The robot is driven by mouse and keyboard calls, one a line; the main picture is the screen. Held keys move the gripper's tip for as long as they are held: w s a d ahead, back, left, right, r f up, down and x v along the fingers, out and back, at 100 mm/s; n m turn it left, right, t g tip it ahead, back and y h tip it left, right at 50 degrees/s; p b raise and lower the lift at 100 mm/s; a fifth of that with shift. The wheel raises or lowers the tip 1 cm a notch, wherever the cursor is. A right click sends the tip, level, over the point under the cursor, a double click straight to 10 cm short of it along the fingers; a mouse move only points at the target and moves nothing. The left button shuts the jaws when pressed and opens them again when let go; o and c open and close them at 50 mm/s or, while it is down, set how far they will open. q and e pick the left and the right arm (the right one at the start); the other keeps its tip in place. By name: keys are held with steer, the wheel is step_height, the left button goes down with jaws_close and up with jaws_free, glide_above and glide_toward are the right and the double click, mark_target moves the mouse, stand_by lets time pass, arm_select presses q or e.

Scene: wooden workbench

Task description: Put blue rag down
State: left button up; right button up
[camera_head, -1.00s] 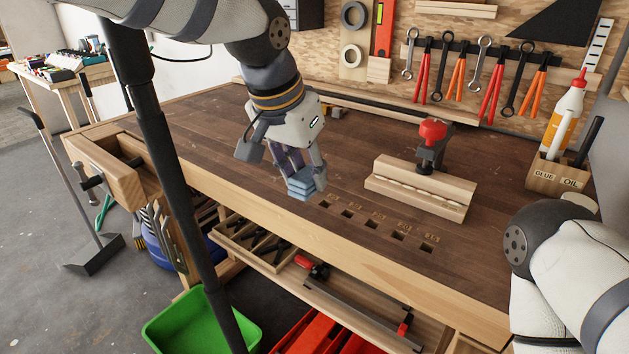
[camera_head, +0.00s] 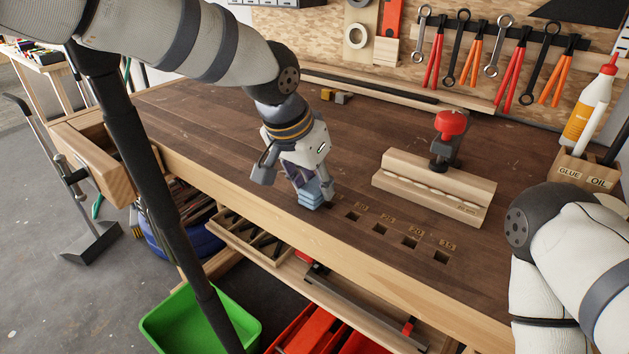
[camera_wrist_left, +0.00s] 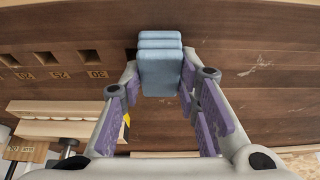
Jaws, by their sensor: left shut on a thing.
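The blue rag (camera_head: 311,193) is a folded, light blue stack near the front edge of the workbench top (camera_head: 225,130). My left gripper (camera_head: 308,182) points down and is shut on the rag. In the left wrist view the rag (camera_wrist_left: 160,65) sits between the two purple-padded fingers at their tips. The rag is at or just above the wood, beside the row of square holes; I cannot tell whether it touches. My right arm shows at the lower right, but its gripper is out of the picture.
A glue bottle (camera_head: 590,105) stands in a holder at the far right. Below are a green bin (camera_head: 165,330) and red bins. The bench's middle is clear.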

arm_select(q)
steer(key=o, duration=1)
steer(key=shift+f, duration=0.15)
steer(key=shift+r, duration=0.3)
steer(key=p+v, duration=0.1)
steer(key=v, duration=1)
steer(key=shift+s+r, duration=0.15)
steer(key=shift+r, duration=0.2)
arm_select(e)
steer(key=shift+w+r+t, duration=0.4)
steer(key=shift+w+r, duration=0.5)
steer(key=shift+w, duration=0.05)
